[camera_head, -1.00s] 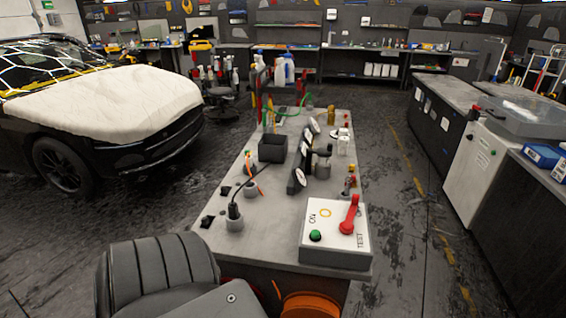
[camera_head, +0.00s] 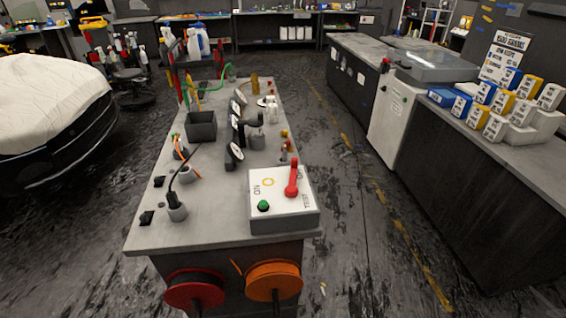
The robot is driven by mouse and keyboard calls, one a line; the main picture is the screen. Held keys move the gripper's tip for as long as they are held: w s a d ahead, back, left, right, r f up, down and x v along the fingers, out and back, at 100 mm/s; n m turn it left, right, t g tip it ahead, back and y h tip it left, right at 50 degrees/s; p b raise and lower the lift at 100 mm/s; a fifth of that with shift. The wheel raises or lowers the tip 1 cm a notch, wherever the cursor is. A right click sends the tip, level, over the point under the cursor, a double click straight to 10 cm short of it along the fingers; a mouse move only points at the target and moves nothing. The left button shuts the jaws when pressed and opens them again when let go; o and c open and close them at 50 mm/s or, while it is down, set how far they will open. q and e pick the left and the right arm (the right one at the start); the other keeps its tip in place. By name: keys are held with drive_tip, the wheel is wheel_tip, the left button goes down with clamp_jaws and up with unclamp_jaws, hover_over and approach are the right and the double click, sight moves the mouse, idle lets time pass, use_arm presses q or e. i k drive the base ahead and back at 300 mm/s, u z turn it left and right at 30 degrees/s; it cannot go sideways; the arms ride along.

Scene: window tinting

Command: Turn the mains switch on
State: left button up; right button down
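The switch box (camera_head: 284,217) is a white-topped grey box at the near right corner of the workbench. A red lever (camera_head: 292,178) stands on its top, its tip toward the far side. A green button (camera_head: 263,205) and a yellow ring (camera_head: 268,182) are left of the lever. Lettering like "ON" (camera_head: 257,189) is on the left and "TEST" (camera_head: 306,200) on the right. I cannot tell for sure which label the lever points to. Neither of my grippers is in view.
The workbench (camera_head: 147,222) carries a dark bin (camera_head: 201,126), black gauges and cables. A red reel (camera_head: 194,290) and an orange reel (camera_head: 273,280) sit at its near end. Clear floor lies right of it, before a counter with boxes (camera_head: 497,103). A covered car (camera_head: 45,105) is at left.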

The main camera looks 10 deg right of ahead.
sight(291, 191)
drive_tip(key=i, duration=1)
